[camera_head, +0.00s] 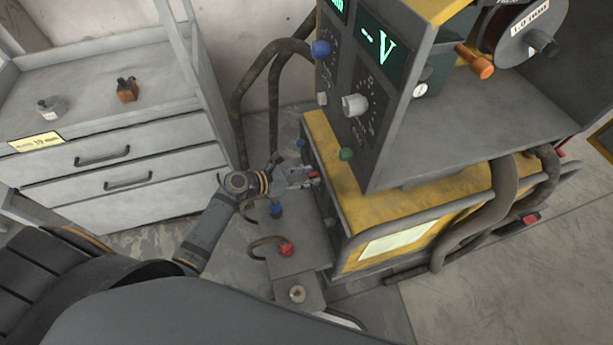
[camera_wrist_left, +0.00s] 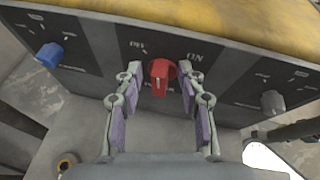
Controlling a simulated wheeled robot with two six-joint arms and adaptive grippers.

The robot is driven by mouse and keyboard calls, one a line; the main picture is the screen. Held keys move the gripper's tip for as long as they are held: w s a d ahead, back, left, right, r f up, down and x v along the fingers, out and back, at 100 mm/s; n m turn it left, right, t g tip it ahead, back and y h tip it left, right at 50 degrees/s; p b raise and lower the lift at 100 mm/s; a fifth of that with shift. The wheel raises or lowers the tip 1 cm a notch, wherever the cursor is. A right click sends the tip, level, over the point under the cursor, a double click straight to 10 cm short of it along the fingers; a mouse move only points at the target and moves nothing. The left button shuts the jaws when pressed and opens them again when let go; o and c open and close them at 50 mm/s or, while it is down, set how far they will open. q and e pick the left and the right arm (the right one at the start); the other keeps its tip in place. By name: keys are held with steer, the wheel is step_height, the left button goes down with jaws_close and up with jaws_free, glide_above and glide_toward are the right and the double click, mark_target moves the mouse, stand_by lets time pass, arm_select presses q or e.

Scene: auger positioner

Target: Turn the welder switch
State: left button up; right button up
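The welder switch is a small red knob (camera_wrist_left: 159,78) on the dark front panel of the welder, with printed labels on either side; its narrow grip points down in the left wrist view. My left gripper (camera_wrist_left: 160,70) is open, with its purple-padded fingers on either side of the knob and visible gaps to it. In the head view my left gripper (camera_head: 300,180) reaches the lower front of the yellow welder (camera_head: 325,142), where a bit of red shows at its tips. The rest of the switch is hidden there. My right gripper is not in view.
A blue knob (camera_wrist_left: 49,55) and a grey knob (camera_wrist_left: 272,102) flank the switch on the panel. Blue (camera_head: 276,210) and red (camera_head: 286,249) cable plugs stand below my left gripper. Thick hoses run beside the welder. A grey drawer cabinet (camera_head: 130,160) stands at left.

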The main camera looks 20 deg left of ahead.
arm_select(q)
jaws_close()
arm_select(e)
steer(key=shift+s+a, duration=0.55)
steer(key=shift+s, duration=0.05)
